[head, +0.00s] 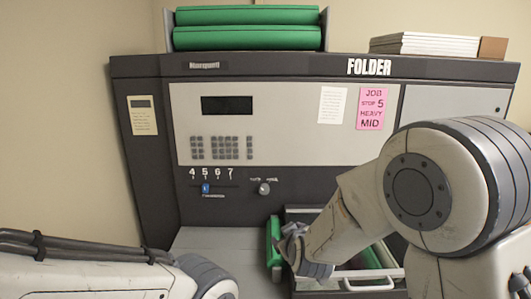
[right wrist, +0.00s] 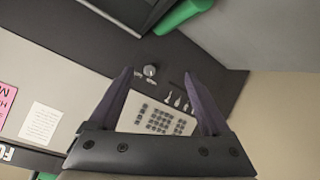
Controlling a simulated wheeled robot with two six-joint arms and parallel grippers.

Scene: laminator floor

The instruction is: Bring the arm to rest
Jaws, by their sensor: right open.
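My right arm (head: 340,225) comes in from the right of the head view and bends down to the left, across the front of the folder machine (head: 150,190). Its gripper (head: 290,245) is small and partly hidden there, in front of a green part beside the drawer. In the right wrist view my right gripper (right wrist: 158,73) has its two dark fingers spread apart with nothing between them. The machine's keypad and dial show beyond the fingers. My left arm (head: 80,278) lies low at the left of the head view; its gripper does not show.
The machine's panel has a blue slider knob (head: 205,188) at about 5 and a round dial (head: 264,188). Below is an open drawer (head: 370,285) with a white handle and a green part (head: 273,243). Green rolls (head: 245,38) and stacked paper (head: 425,44) lie on top.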

